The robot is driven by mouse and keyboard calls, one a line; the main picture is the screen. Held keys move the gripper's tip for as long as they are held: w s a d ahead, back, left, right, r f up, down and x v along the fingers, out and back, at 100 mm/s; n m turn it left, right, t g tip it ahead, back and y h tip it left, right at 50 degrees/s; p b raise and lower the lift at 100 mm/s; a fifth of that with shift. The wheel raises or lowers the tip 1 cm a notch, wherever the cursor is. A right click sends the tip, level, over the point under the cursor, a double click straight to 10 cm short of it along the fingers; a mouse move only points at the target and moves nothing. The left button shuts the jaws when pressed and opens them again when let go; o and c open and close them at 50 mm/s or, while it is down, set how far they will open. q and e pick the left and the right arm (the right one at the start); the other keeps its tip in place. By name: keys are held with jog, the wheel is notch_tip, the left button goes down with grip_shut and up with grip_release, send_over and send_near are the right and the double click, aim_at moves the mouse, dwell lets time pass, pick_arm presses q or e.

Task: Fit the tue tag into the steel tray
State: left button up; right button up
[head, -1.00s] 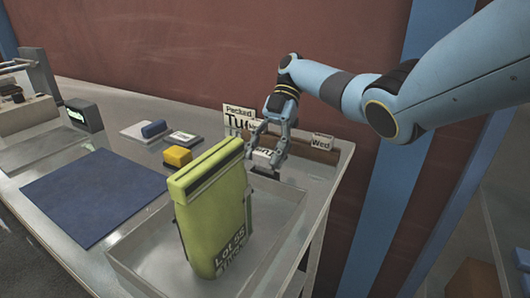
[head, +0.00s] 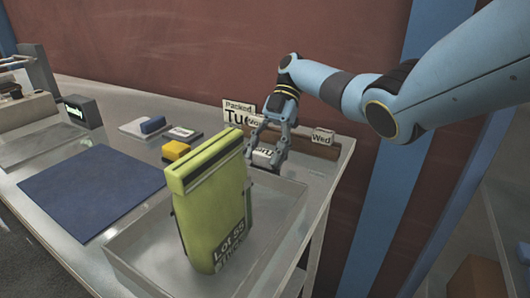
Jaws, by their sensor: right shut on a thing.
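My right gripper (head: 266,158) is at the back right of the bench, just behind the green bag, with its fingers pointing down. It is shut on a small white tag (head: 263,155) with dark letters, partly hidden by the fingers; I cannot read its whole word. A white card (head: 238,112) reading "Packed" and "Tu", cut off by the gripper, stands behind it. A shallow grey see-through tray (head: 135,268), perhaps the steel tray, is at the front, with the upright green bag (head: 210,205) in it. My left gripper is not in view.
A brown rail (head: 318,151) behind the gripper bears a "Wed" tag (head: 322,136). A blue mat (head: 92,192), yellow block (head: 175,150) and blue block (head: 152,124) lie left. The green bag stands close in front of the gripper.

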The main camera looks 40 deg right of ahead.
jog(key=shift+f, duration=0.1)
jog(key=o, duration=1)
